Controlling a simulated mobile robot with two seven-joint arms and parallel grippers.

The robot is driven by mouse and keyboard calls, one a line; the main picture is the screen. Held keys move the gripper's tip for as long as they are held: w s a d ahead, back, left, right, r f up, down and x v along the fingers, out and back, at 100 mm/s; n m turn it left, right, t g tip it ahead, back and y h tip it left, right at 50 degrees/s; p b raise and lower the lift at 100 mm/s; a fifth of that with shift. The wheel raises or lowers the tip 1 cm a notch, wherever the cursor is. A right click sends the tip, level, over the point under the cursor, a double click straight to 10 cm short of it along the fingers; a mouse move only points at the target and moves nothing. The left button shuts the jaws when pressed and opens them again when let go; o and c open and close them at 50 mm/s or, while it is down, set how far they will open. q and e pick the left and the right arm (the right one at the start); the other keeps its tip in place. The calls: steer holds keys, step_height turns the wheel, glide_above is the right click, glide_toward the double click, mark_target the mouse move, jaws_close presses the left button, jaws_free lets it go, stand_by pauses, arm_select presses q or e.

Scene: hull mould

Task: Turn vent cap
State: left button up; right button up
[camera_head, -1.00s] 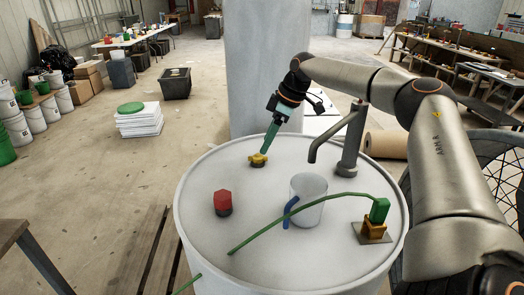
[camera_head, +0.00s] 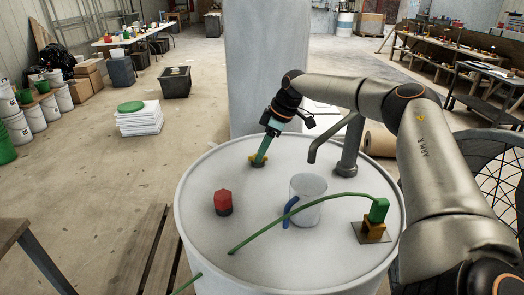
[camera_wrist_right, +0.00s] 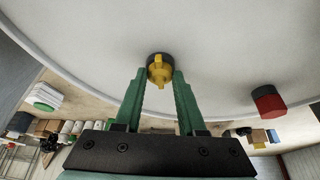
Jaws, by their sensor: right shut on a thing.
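The yellow vent cap (camera_head: 258,161) sits on a dark base on the pale drum top (camera_head: 245,225), near its far edge. In the right wrist view, the yellow cap (camera_wrist_right: 159,72) shows a raised bar and a dark ring. My right gripper (camera_head: 261,157) reaches down to it with green fingers. The right wrist view shows the fingertips (camera_wrist_right: 159,74) on either side of the cap, shut on it. The fingers partly hide the cap in the head view. My left gripper is not in view.
A red hexagonal cap (camera_head: 222,198), a clear cup (camera_head: 309,190) with a blue handle, a grey spout (camera_head: 347,150) and a green plug (camera_head: 378,210) with a green cable (camera_head: 290,217) share the drum top.

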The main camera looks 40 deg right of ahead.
jaws_close()
steer(key=shift+m, duration=0.3)
steer(key=m, duration=0.1)
steer(key=m+h, duration=0.1)
steer(key=shift+a+m+t+b, duration=0.2)
steer(key=shift+m+t+b, duration=0.1)
steer(key=shift+b, duration=0.05)
steer(key=m+h, duration=0.1)
steer(key=m, duration=0.3)
steer(key=m+h, duration=0.1)
steer(key=m, duration=0.1)
steer(key=shift+s+a+h, duration=0.1)
steer(key=shift+a+h, duration=0.2)
steer(key=m+h, duration=0.1)
steer(key=m, duration=0.1)
steer(key=m+b, duration=0.1)
steer(key=m, duration=0.1)
steer(key=shift+a+m+h, duration=0.2)
steer(key=shift+m+h, duration=0.1)
steer(key=shift+h, duration=0.1)
steer(key=shift+w+a+m+g+h+b, duration=0.1)
steer(key=shift+m+g+h+b, duration=0.2)
steer(key=shift+m, duration=0.55)
steer(key=shift+w+m+g+h+b, duration=0.1)
steer(key=shift+m+g, duration=0.3)
steer(key=shift+m, duration=0.45)
steer(key=o, duration=0.6)
jaws_free()
